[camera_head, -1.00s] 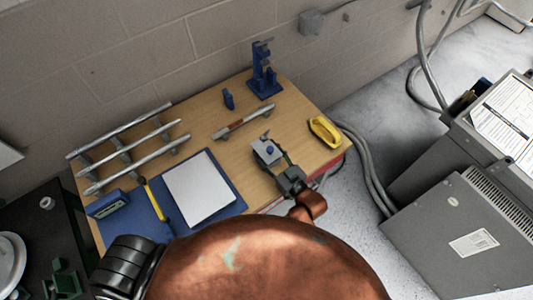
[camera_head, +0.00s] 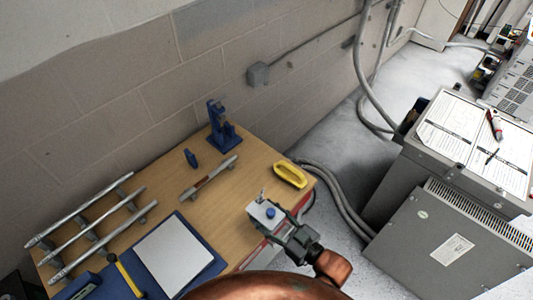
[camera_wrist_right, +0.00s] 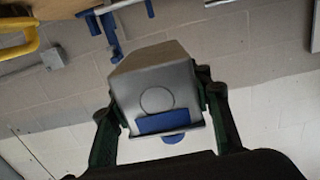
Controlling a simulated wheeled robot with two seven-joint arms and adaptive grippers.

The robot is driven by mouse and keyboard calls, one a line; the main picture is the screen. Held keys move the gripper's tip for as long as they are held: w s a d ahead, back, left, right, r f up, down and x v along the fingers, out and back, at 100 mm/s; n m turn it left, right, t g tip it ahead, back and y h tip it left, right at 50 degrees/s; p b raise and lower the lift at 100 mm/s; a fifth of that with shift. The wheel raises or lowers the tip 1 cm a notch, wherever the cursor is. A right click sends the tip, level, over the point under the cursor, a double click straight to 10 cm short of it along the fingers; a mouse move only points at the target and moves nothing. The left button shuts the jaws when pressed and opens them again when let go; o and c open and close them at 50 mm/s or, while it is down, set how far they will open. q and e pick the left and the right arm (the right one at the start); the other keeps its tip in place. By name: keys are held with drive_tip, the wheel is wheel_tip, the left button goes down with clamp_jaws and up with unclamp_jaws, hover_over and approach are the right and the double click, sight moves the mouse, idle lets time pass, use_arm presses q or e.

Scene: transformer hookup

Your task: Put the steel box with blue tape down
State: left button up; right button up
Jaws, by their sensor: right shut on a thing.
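The steel box with blue tape (camera_head: 262,211) is a small grey metal box with a blue patch. My right gripper (camera_head: 283,222) is shut on it, near the front right edge of the wooden workbench (camera_head: 235,203). In the right wrist view the box (camera_wrist_right: 152,72) sits between the two dark fingers (camera_wrist_right: 160,112), with its blue tape (camera_wrist_right: 165,122) facing the camera. The head view does not clearly show how high it is above the bench. My left gripper is not seen.
A yellow handle-like item (camera_head: 290,175) lies at the bench's right corner. A blue stand (camera_head: 222,135), a short metal rod (camera_head: 208,178), a rack of rods (camera_head: 92,228) and a blue mat with white paper (camera_head: 172,256) occupy the bench. Grey cabinets (camera_head: 445,240) stand right.

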drive_tip(key=d+f+m+t+h, duration=0.2)
drive_tip(key=d+m+t+h, duration=0.4)
drive_tip(key=d, duration=1.9)
drive_tip(key=m+h, duration=0.4)
drive_tip(key=h, duration=0.3)
drive_tip(key=shift+f+t+h, duration=0.2)
drive_tip(key=shift+t+h, duration=0.1)
drive_tip(key=shift+h, duration=0.1)
